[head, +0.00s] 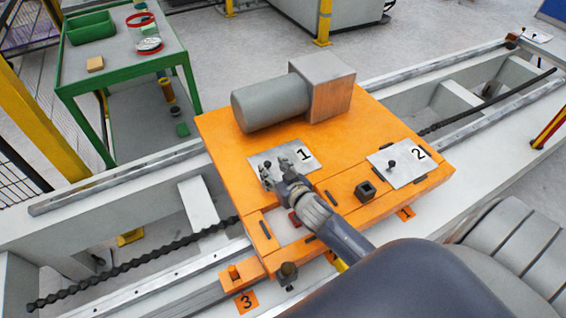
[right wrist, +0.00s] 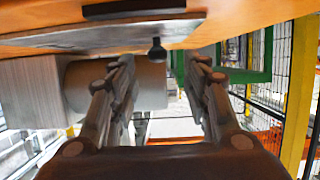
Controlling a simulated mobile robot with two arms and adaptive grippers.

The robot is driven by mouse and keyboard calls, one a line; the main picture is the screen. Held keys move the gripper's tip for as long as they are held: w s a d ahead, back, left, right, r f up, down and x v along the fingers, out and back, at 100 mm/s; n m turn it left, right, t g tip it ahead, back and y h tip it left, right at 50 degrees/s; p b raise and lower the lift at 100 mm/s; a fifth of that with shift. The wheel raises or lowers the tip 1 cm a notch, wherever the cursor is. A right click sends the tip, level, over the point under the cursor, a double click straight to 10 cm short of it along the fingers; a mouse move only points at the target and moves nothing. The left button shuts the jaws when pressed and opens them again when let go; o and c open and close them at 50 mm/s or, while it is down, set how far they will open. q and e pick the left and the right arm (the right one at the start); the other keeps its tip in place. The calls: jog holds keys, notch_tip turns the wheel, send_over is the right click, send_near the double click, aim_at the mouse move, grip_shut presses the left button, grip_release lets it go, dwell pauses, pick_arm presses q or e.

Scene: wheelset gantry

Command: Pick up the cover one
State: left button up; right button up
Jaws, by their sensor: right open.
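Cover one (head: 312,152) is a thin grey plate marked 1, lying flat on the orange carriage (head: 215,130) in the head view. My right gripper (head: 280,172) is over its left part and partly hides it. In the right wrist view, which looks upside down, the plate (right wrist: 100,35) shows along the top with its dark knob (right wrist: 157,50). The two fingers of my right gripper (right wrist: 160,85) are apart, with the knob between them in the picture. I see no finger touching the knob. My left gripper does not show.
Cover two (head: 405,172), with a knob, lies to the right on the carriage. A grey motor (head: 270,102) stands behind cover one. A green table (head: 120,65) stands at the back left.

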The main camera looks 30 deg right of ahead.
aim_at(268, 163)
jog(key=x, duration=0.3)
jog(key=shift+w+d+f, duration=0.1)
jog(key=shift+w, duration=0.15)
jog(key=c, duration=0.8)
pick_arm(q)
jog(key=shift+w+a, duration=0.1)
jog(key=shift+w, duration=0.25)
pick_arm(e)
grip_shut()
